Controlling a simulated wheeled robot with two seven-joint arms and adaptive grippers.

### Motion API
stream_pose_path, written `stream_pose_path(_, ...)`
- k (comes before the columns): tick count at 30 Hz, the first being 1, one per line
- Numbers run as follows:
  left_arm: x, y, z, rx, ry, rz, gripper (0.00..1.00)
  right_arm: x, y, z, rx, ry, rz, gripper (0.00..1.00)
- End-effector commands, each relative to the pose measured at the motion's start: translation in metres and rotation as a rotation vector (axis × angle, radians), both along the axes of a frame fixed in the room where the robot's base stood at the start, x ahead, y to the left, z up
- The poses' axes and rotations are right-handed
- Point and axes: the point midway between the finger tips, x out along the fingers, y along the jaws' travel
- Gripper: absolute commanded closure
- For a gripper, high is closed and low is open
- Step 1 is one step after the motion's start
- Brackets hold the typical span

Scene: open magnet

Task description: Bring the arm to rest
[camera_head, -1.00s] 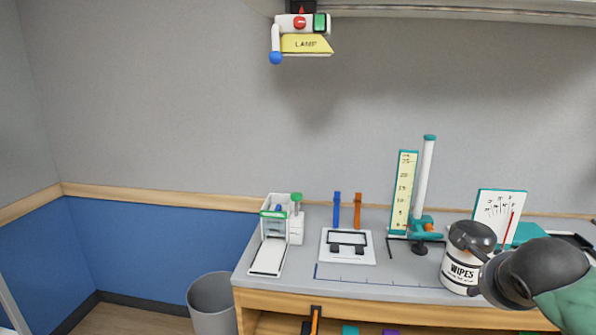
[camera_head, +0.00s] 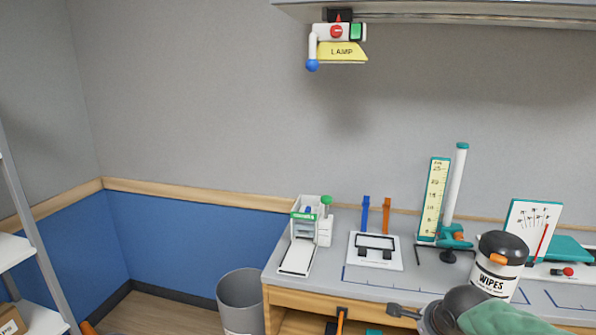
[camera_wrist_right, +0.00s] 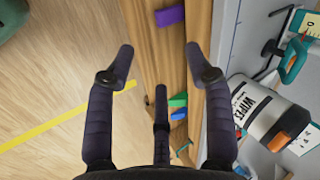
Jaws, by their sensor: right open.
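My right arm (camera_head: 500,318) comes in at the bottom right of the head view, with its dark gripper (camera_head: 405,312) low at the front edge of the bench. In the right wrist view the right gripper (camera_wrist_right: 158,50) has its dark fingers spread wide with nothing between them. The wooden bench front and floor show behind the fingers. My left gripper is not in view.
The bench (camera_head: 335,278) holds a white wipes canister (camera_head: 497,277) close to my right arm, a stand with a yellow scale (camera_head: 433,200), and a small white device (camera_head: 310,222). A grey bin (camera_head: 241,297) stands left of the bench.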

Motion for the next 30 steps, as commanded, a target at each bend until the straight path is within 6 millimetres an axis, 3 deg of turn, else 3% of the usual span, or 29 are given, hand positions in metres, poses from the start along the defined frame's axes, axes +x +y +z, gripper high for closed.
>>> stream_pose_path(1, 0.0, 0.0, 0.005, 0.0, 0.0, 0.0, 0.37, 0.004, 0.015, -0.028, 0.002, 0.046, 0.079, 0.47)
stream_pose_path(7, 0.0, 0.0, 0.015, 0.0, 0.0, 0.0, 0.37, 0.004, 0.067, -0.119, 0.018, 0.138, 0.372, 0.47)
stream_pose_path(14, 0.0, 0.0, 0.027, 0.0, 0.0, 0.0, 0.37, -0.025, 0.118, -0.213, 0.051, 0.199, 0.653, 0.47)
stream_pose_path(20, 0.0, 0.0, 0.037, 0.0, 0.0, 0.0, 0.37, -0.072, 0.153, -0.283, 0.069, 0.229, 0.857, 0.47)
stream_pose_path(24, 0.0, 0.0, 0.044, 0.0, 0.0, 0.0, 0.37, -0.113, 0.172, -0.323, 0.069, 0.246, 0.985, 0.47)
stream_pose_path(30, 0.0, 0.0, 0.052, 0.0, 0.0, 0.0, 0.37, -0.171, 0.189, -0.361, 0.051, 0.269, 1.136, 0.47)
